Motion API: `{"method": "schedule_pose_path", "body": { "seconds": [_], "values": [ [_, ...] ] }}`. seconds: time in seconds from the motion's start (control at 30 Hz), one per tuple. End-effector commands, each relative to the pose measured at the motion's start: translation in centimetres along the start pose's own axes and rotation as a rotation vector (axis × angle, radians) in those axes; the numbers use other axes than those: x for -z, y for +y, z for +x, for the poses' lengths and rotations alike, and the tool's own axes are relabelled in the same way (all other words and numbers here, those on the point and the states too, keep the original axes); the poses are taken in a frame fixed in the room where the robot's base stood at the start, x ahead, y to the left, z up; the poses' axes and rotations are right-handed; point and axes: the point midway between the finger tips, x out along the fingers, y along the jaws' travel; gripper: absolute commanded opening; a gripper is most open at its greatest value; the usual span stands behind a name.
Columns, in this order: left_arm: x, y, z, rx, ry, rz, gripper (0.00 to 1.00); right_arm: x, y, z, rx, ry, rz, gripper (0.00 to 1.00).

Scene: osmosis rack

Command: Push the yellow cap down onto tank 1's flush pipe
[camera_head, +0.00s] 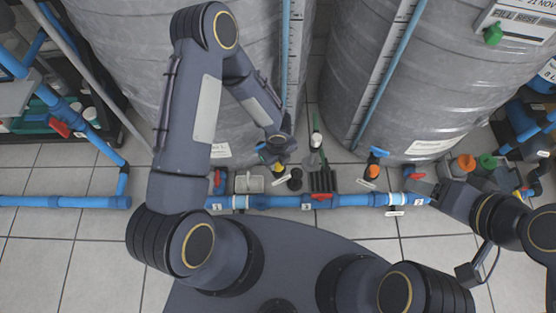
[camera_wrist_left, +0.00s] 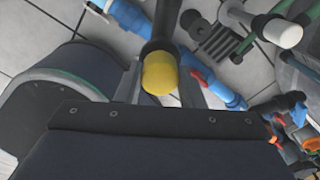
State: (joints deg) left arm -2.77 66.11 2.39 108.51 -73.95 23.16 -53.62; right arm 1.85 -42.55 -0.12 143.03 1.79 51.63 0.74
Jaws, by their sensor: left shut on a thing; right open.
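The yellow cap (camera_wrist_left: 158,75) is between the fingers of my left gripper (camera_wrist_left: 160,88), which is shut on it. A dark cylinder (camera_wrist_left: 158,25) shows directly beyond the cap in the left wrist view; I cannot tell whether they touch. In the head view my left gripper (camera_head: 273,158) is low in front of the left tank (camera_head: 130,50), and only a speck of yellow shows there. Tank 1's flush pipe is not clearly seen; the arm and gripper cover that area. My right gripper (camera_head: 422,187) is open and empty above the right part of the blue pipe.
A blue floor pipe (camera_head: 345,200) with red valve handles runs across the front. A black slotted block (camera_head: 322,182) and a grey box (camera_head: 249,183) stand by it. Tiled floor is clear at lower left.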

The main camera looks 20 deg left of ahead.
Motion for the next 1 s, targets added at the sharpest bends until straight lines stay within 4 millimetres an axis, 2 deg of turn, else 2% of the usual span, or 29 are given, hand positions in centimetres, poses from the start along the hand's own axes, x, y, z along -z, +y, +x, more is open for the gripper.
{"method": "schedule_pose_path", "body": {
  "seconds": [0.47, 0.5, 0.67, 1.0],
  "values": [
    [0.02, 0.00, 0.90, 0.000, 0.000, 0.000, 0.15, -0.36, 0.33, 0.72, 0.000, 0.000, 0.000, 0.61],
    [0.02, 0.00, 0.79, 0.000, 0.000, 0.000, 0.39, -0.32, 0.29, 0.63, 0.000, 0.000, 0.000, 0.61],
    [0.02, 0.00, 0.77, 0.000, 0.000, 0.000, 0.60, -0.31, 0.28, 0.61, 0.000, 0.000, 0.000, 0.61],
    [-0.02, -0.03, 0.18, 0.001, 0.000, 0.000, 0.60, -0.18, 0.16, 0.36, 0.000, 0.000, 0.000, 0.61]
  ]
}}
